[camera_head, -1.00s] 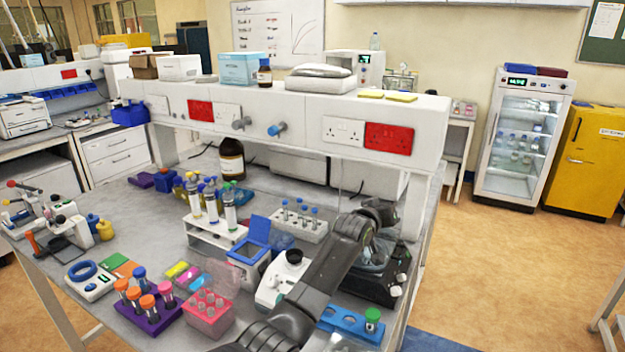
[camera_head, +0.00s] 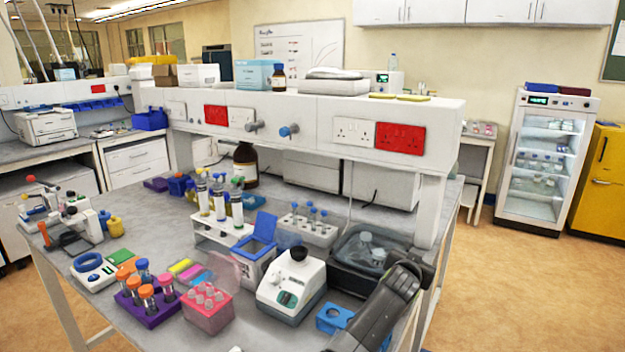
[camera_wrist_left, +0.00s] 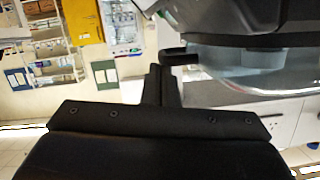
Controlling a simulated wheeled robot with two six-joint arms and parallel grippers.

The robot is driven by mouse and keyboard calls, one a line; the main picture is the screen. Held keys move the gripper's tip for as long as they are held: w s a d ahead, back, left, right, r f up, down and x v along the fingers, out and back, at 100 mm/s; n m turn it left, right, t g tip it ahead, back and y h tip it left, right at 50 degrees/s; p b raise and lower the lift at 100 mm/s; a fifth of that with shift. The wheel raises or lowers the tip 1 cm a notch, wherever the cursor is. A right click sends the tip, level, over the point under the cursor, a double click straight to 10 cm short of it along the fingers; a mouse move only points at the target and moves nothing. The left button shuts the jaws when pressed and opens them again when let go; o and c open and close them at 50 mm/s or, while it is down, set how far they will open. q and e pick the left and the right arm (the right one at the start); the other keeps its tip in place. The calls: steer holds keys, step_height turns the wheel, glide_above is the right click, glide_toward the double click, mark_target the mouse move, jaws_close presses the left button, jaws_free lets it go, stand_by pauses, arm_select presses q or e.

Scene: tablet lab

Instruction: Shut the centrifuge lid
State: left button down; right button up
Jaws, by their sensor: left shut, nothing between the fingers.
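The dark device with a clear cover (camera_head: 345,245), which I take to be the centrifuge, stands at the right end of the bench. Pale bottle-like shapes show at its clear top; I cannot tell the lid's exact angle. My left arm reaches in from the bottom and ends just right of the device in the head view. My left gripper (camera_wrist_left: 165,78) is shut and empty in the left wrist view, close beside a clear curved cover (camera_wrist_left: 255,75) under a dark body. Whether they touch is unclear. My right gripper is not in view.
A white instrument with a black knob (camera_head: 291,285) and an open blue-lidded box (camera_head: 253,262) stand left of the device. A rack of tubes (camera_head: 310,228) is behind them. A blue rack (camera_head: 333,318) lies in front. The white shelf (camera_head: 320,110) overhangs the rear.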

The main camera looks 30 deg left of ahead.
arm_select(q)
steer(key=shift+f, duration=0.15)
steer(key=shift+f, duration=0.1)
stand_by(0.4)
